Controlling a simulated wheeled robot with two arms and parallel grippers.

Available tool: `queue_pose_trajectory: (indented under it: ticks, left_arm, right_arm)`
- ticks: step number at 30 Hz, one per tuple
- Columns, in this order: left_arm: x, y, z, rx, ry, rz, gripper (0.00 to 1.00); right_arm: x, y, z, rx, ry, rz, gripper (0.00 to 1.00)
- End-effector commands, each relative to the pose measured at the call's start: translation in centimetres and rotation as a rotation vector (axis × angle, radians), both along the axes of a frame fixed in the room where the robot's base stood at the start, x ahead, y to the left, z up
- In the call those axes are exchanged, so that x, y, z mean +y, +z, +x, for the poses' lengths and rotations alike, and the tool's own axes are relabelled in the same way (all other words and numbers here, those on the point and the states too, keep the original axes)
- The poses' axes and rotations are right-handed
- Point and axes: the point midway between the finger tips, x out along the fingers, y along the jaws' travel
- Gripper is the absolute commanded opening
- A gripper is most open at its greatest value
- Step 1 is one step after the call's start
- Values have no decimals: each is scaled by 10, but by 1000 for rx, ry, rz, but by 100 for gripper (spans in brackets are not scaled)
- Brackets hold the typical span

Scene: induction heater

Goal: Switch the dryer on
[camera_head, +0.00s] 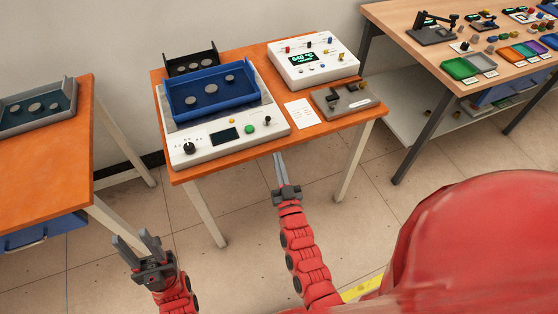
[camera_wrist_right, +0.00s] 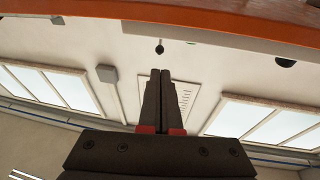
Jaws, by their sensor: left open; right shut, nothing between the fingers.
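A white device with a control panel (camera_head: 215,150) stands at the front left of the orange table and looks like the dryer. A blue tray (camera_head: 212,108) with several grey discs sits on it. Its sloped front has a black knob (camera_head: 190,148), a dark screen (camera_head: 224,135), a green button (camera_head: 249,129) and a small black switch (camera_head: 267,121). My right gripper (camera_head: 278,160) is shut and empty, by the table's front edge, below the switch in the picture. It also shows shut in the right wrist view (camera_wrist_right: 160,75). My left gripper (camera_head: 134,238) is open and empty, low above the floor.
The orange table (camera_head: 307,134) also holds a white device with a lit display (camera_head: 303,58), a paper card (camera_head: 302,112) and a grey fixture (camera_head: 345,98). Its edge (camera_wrist_right: 200,25) crosses the right wrist view's top. Other tables stand left and right.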

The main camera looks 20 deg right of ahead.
Motion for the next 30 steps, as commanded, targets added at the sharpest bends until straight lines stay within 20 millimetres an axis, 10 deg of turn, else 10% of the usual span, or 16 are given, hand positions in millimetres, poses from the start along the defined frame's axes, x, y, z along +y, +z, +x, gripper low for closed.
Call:
queue_pose_trajectory:
  ticks: [13,30]
  left_arm:
    - [0,23,0,0,0,0,42]
    - [0,26,0,0,0,0,42]
  right_arm:
    - [-11,25,84,2,-1,0,0]
    - [-13,27,100,1,-1,0,0]
